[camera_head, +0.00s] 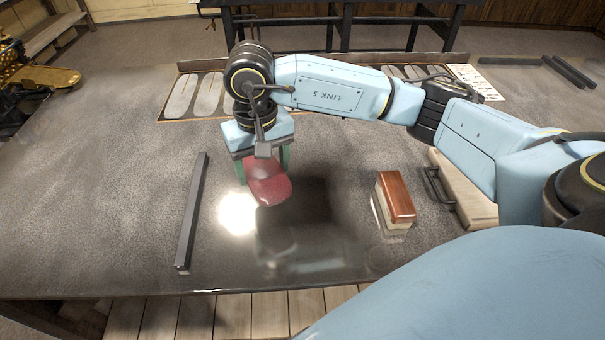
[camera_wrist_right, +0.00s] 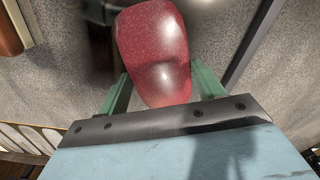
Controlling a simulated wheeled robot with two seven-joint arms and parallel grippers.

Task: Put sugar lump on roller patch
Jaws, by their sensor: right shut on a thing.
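My right gripper (camera_head: 264,168) points down over the table, its green fingers shut on a smooth, dark red, rounded lump (camera_head: 270,188). This is the only thing seen that could be the sugar lump. The lump hangs below the fingers; whether it touches the table cannot be told. In the right wrist view the lump (camera_wrist_right: 152,48) sits between the two green fingers. A dark, squarish patch (camera_head: 310,205) on the table, perhaps the roller patch, lies just right of the lump. My left gripper is not in view.
A dark bar (camera_head: 191,215) lies left of the gripper. A copper-topped block (camera_head: 396,197) stands to the right, near a pale case with a handle (camera_head: 462,190). Flat pale shapes (camera_head: 195,95) lie in a tray at the back. The front left table is clear.

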